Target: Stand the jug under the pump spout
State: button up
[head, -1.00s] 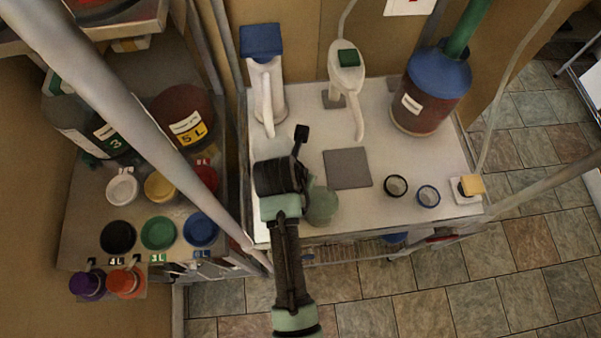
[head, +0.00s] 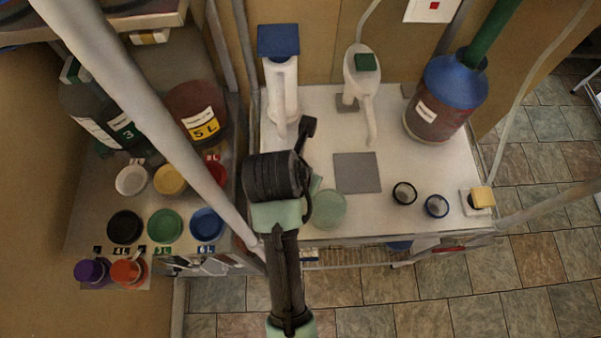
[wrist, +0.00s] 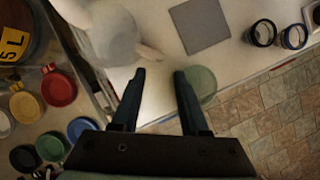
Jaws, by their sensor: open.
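A translucent pale green round vessel, which I take to be the jug (head: 328,209), stands near the front edge of the white bench, left of centre. It also shows in the wrist view (wrist: 203,82), partly behind my right finger. My gripper (wrist: 159,73) is open, with nothing between its fingers. In the head view my wrist hides the fingers, just left of the jug. A white pump with a green cap (head: 367,62) stands at the back, its spout (head: 372,125) pointing down toward the front. A grey square pad (head: 357,172) lies in front of that spout, behind and right of the jug.
A white pump with a blue top (head: 279,42) stands back left. A blue-topped brown container (head: 440,98) stands back right. Two dark rings (head: 404,193) (head: 436,206) and a yellow-topped block (head: 482,198) are at the right. Left, a shelf holds several coloured lids and two bottles.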

jog(key=shift+v, duration=2.2)
jog(key=shift+w, duration=0.1)
